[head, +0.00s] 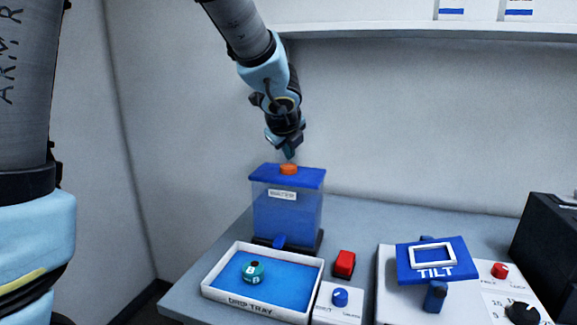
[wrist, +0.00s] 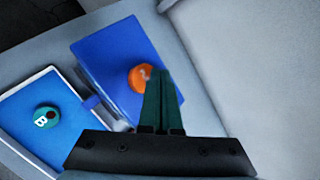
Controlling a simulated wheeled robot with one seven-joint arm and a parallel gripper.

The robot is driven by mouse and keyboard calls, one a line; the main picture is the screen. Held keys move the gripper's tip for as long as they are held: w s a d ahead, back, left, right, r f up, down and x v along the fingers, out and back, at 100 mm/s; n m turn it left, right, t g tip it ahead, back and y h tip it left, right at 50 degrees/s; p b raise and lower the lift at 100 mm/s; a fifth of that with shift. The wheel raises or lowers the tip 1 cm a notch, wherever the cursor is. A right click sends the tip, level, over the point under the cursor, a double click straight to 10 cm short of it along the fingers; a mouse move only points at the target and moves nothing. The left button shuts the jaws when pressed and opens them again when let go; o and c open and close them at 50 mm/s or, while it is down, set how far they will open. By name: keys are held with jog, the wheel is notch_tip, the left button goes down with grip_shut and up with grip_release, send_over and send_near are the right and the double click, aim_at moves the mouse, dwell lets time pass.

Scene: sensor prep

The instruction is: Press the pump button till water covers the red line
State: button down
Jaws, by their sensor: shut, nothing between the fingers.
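The orange pump button (head: 289,169) sits on the blue lid (head: 262,175) of a clear tank (head: 287,215) with blue contents and a white label. The button also shows in the wrist view (wrist: 139,77). My gripper (head: 289,157) is shut and empty, pointing down with its tips at the button. I cannot tell whether they touch it. In the wrist view, my dark green fingers (wrist: 158,76) overlap the button's right side. The white drip tray (head: 213,288) in front has a blue inside and holds a teal round piece (head: 252,271) marked B.
A blue spout (head: 281,241) juts from the tank toward the tray. To the right are a red block (head: 344,263), a blue knob (head: 340,297), a blue TILT panel (head: 408,268) and a black box (head: 550,245). A wall stands behind the table, with a shelf above.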

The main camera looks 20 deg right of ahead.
aim_at(289, 168)
jog(key=shift+r+p, duration=2.3)
jog(key=shift+r, duration=0.25)
jog(key=shift+f, duration=0.1)
jog(key=a+f+n, duration=0.1)
jog(key=a, duration=0.1)
jog(key=w+a+f+n+y, duration=0.1)
jog(key=a+n, duration=0.1)
jog(key=a, duration=0.1)
jog(key=w+a+n, duration=0.1)
jog(key=a+n, duration=0.1)
jog(key=a, duration=0.1)
jog(key=shift+f+y, duration=0.4)
jog(key=s+a+f+n+g+y, duration=0.2)
jog(key=a+f+n, duration=0.2)
jog(key=a+n, duration=0.5)
jog(key=s+a+f+n+g+y, duration=0.15)
jog(key=a+f+n, duration=0.25)
jog(key=a+n, duration=0.55)
jog(key=s+a+f+n+g, duration=0.2)
jog(key=s+a+f+n, duration=0.1)
jog(key=s+a+n, duration=0.5)
jog(key=shift+s+a+n+g+h, duration=0.15)
jog(key=shift+a+n+g+h, duration=0.2)
jog(key=shift+a, duration=0.55)
